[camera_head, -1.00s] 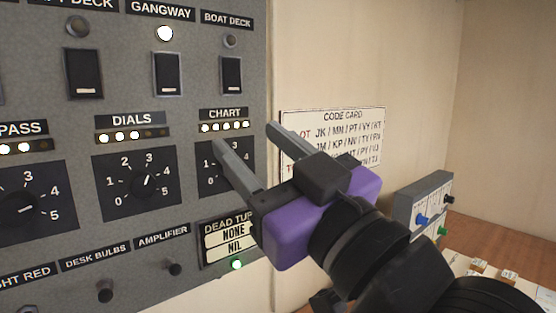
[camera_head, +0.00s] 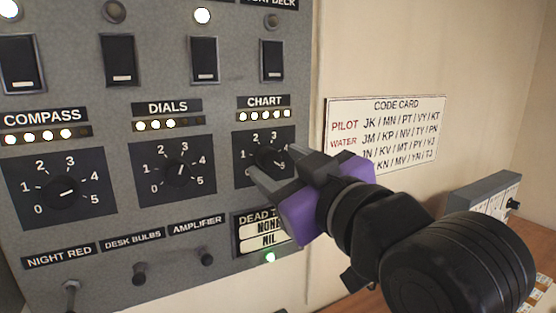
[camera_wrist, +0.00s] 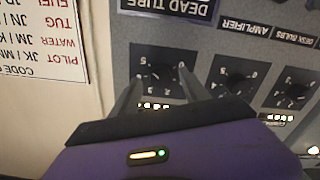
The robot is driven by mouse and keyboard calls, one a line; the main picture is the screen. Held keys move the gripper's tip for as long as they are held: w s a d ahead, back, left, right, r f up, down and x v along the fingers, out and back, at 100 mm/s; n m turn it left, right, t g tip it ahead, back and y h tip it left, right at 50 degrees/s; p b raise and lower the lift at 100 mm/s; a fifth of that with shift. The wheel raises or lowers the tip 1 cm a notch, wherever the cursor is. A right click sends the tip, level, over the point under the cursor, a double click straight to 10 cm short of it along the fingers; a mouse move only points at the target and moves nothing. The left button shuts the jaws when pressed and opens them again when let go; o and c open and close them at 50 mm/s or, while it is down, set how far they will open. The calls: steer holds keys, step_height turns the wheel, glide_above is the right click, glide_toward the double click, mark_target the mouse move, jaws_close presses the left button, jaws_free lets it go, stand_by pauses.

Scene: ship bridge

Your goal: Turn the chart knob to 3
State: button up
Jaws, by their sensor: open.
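The chart knob (camera_head: 267,154) is a black knob on a dark square dial at the right side of the grey panel. Its pointer appears to be toward 5, and all the lamps (camera_head: 265,115) in the row above it are lit. My gripper (camera_head: 270,160) is open in front of the dial, its fingers pointing at the panel. In the wrist view, which is upside down, the knob (camera_wrist: 158,75) lies between the two fingertips. I cannot tell whether the fingers touch it. Part of the dial's right and lower scale is hidden by my gripper.
The dials knob (camera_head: 179,170) and compass knob (camera_head: 65,194) are to the left. The dead tubes plate (camera_head: 254,241) and a green lamp (camera_head: 270,257) are just below my gripper. A code card (camera_head: 385,135) hangs on the wall at right, and a small grey box (camera_head: 490,195) stands beyond.

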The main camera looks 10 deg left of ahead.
steer(key=shift+w+a, duration=0.35)
steer(key=shift+w, duration=0.05)
steer(key=shift+c, duration=0.2)
jaws_close()
